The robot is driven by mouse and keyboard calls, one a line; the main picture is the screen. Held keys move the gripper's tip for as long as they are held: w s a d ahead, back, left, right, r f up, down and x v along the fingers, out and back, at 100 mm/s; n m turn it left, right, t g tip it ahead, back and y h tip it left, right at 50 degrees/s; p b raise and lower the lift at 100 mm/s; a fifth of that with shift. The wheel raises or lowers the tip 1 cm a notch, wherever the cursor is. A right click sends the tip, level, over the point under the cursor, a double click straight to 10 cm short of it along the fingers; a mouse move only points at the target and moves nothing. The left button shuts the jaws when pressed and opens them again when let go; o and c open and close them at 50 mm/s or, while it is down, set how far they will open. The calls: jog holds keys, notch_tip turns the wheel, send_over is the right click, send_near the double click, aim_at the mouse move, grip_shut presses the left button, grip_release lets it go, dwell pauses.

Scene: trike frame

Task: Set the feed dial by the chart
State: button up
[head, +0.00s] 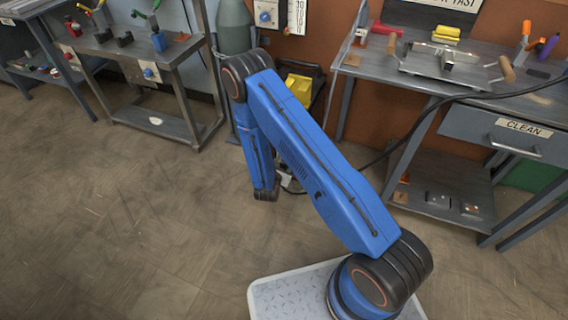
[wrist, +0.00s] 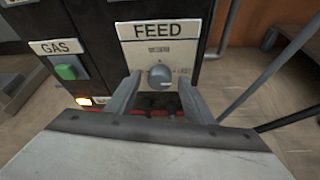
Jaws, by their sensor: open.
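The feed dial (wrist: 159,76) is a round grey knob with a pale pointer mark. It sits on a cream plate labelled FEED (wrist: 158,50) on a dark cabinet in the wrist view. The pointer's exact setting is too small to read. My gripper (wrist: 160,82) is open, with one finger on each side of the dial. I cannot tell whether the fingers touch it. In the head view my arm hides the dial. No chart can be clearly identified; a white scale strip marked 10 (head: 297,16) is on the back wall.
A green button (wrist: 66,72) under a GAS label is left of the dial, with a lit indicator (wrist: 84,101) below. A grey tube stands at the right.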

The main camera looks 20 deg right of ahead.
jog(key=shift+w, duration=0.1)
jog(key=c, duration=1)
jog(key=shift+c, duration=0.2)
jog(key=n+g+h, duration=0.1)
jog(key=n+h, duration=0.1)
jog(key=n, duration=0.2)
jog(key=n+h, duration=0.3)
jog(key=n, duration=0.1)
jog(key=n+g+h, duration=0.1)
jog(key=n+h, duration=0.1)
jog(key=n, duration=0.2)
jog(key=shift+w+a+f+n+g, duration=0.25)
jog(key=shift+a+f+n+g, duration=0.05)
jog(key=shift+a+f+n, duration=0.1)
jog(key=shift+h, duration=0.3)
